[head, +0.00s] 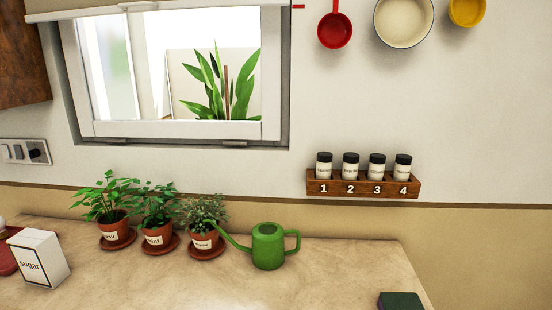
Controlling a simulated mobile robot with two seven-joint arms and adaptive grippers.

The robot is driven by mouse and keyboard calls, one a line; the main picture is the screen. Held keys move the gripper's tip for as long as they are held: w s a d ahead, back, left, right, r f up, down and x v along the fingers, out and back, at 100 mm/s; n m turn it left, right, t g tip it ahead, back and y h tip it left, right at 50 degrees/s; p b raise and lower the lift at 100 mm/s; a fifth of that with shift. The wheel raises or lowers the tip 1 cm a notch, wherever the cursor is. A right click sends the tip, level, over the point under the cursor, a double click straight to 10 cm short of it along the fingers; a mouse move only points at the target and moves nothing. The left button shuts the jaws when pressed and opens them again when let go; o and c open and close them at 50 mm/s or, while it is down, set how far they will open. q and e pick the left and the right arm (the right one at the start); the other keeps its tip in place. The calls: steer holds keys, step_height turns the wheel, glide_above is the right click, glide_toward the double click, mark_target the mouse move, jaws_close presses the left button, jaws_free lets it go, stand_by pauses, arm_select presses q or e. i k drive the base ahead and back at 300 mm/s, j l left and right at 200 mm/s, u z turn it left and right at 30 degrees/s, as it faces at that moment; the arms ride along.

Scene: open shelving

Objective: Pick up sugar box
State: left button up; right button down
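The sugar box (38,258) is a white carton with dark edge lines and the word "sugar" on its front. It stands on the counter at the far left of the head view, slightly turned. Neither of my grippers shows in this view.
A red object (6,259), cut off by the left edge, is beside the box. Potted herbs on saucers, such as the left pot (115,228), and a green watering can (268,246) stand along the back. The counter (200,285) is clear in front. A dark green item (400,301) lies at the right edge.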

mark_target(38, 255)
steer(key=u, duration=1.5)
